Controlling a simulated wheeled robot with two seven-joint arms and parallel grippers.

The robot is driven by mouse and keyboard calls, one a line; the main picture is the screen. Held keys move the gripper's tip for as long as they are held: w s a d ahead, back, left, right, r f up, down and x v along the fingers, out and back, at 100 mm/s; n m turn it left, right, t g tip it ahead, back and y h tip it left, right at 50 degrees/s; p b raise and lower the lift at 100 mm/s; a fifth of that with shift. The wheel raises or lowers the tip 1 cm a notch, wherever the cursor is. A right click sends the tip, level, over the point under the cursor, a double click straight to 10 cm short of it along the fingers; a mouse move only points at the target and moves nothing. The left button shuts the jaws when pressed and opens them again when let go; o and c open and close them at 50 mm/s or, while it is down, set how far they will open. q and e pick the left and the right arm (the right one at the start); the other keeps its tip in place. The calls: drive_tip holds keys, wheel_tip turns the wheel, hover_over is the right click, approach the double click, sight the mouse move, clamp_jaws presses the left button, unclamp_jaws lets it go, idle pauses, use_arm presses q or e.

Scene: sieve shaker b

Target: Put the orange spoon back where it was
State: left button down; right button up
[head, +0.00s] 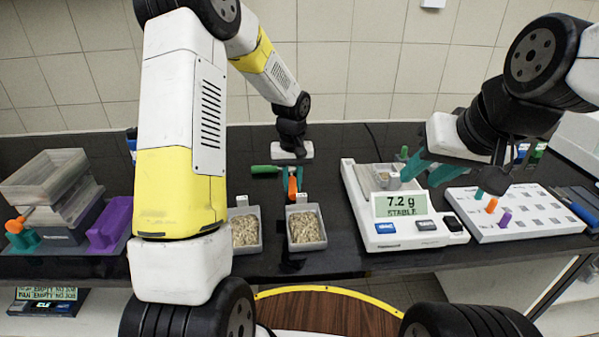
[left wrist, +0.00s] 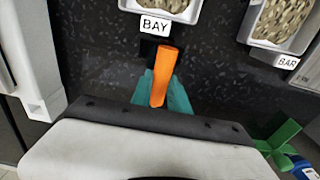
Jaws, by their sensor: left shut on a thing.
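The orange spoon's handle (left wrist: 164,70) stands between the teal fingers of my left gripper (left wrist: 161,95), which is shut on it. In the head view the left gripper (head: 292,184) holds the orange spoon (head: 292,188) above the black bench, just behind the tray labelled BAY (head: 306,243). The spoon's far end is hard to make out. My right gripper (head: 418,181) has its teal fingers apart over the scale (head: 390,242), close to a small tray on its pan. I see nothing between those fingers.
A second grain tray (head: 245,247), labelled BAR in the wrist view, is left of the BAY tray. A green-handled item (head: 264,170) lies behind. A white pegged board (head: 525,228) is right of the scale, which reads 7.2 g. A purple bin (head: 108,232) and stacked trays stand left.

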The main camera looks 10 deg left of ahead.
sight(293, 184)
use_arm(q)
drive_tip(key=shift+f, duration=0.3)
drive_tip(key=shift+f, duration=0.3)
drive_tip(key=c, duration=1.3)
unclamp_jaws()
drive_tip(key=shift+r, duration=0.1)
drive_tip(key=s+a+r+t, duration=0.1)
drive_tip(key=s+r, duration=0.2)
drive_tip(key=r, duration=0.6)
drive_tip(key=s+r, duration=0.3)
drive_tip(key=r, duration=0.7)
drive_tip(key=s+r+m+t, duration=0.1)
drive_tip(key=s, duration=0.5)
drive_tip(key=s+a+r+m+t+h, duration=0.1)
drive_tip(key=s+r+t, duration=0.1)
drive_tip(key=s, duration=0.4)
drive_tip(key=s+r+t+h, duration=0.1)
drive_tip(key=s+r, duration=0.1)
drive_tip(key=s, duration=0.5)
drive_tip(key=shift+s+a+m+t, duration=0.1)
drive_tip(key=shift+a+m+t, duration=0.1)
drive_tip(key=shift+m+t, duration=0.15)
